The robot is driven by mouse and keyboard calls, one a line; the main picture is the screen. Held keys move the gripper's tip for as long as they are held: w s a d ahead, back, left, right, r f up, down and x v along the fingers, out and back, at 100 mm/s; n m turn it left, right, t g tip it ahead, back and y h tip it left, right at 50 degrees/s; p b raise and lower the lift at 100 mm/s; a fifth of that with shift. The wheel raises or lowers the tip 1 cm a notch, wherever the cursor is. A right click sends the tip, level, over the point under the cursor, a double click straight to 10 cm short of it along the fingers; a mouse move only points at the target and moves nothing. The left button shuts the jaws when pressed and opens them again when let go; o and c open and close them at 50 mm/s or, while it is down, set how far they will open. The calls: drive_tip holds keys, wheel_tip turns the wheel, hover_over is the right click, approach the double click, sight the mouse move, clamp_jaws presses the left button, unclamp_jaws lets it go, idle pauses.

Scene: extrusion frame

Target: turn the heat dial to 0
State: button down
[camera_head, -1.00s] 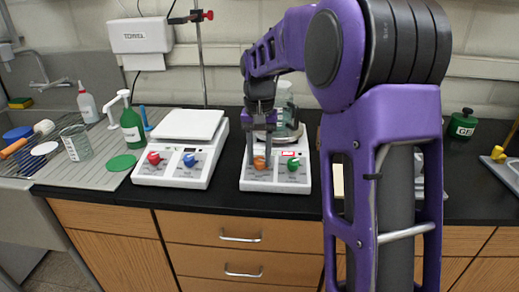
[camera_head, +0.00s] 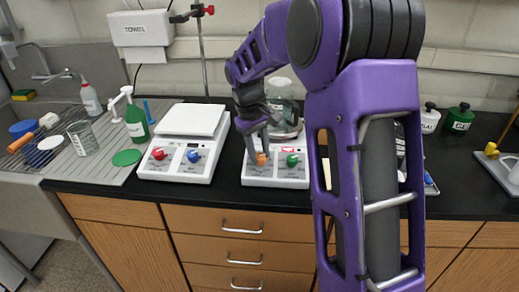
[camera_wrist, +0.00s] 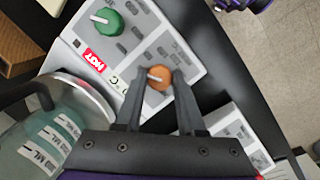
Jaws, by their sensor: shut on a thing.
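The right hotplate (camera_head: 256,180) has an orange dial (camera_head: 261,159) and a green dial (camera_head: 292,160) on its white front panel. My gripper (camera_head: 252,156) is at the orange dial. In the wrist view the fingers (camera_wrist: 157,78) are shut on the sides of the orange dial (camera_wrist: 159,79). Its white pointer line points left in that view. The green dial (camera_wrist: 107,23) stands apart from the fingers, with its own white line. A red HOT label (camera_wrist: 95,61) is on the panel near it. The scale marks around the orange dial are too small to read.
A glass vessel (camera_head: 283,105) stands on the right hotplate, close behind my gripper. A second hotplate (camera_head: 165,171) with red and blue dials is to the left. The counter's front edge is close to the panels.

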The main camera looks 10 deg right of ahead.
idle(0.4)
drive_tip(key=c, duration=0.5)
unclamp_jaws()
wheel_tip(320, 180, up, 17)
drive_tip(key=a+p, duration=0.1)
drive_tip(key=a, duration=0.1)
drive_tip(key=shift+s+a+r, duration=0.15)
drive_tip(key=shift+a, duration=0.25)
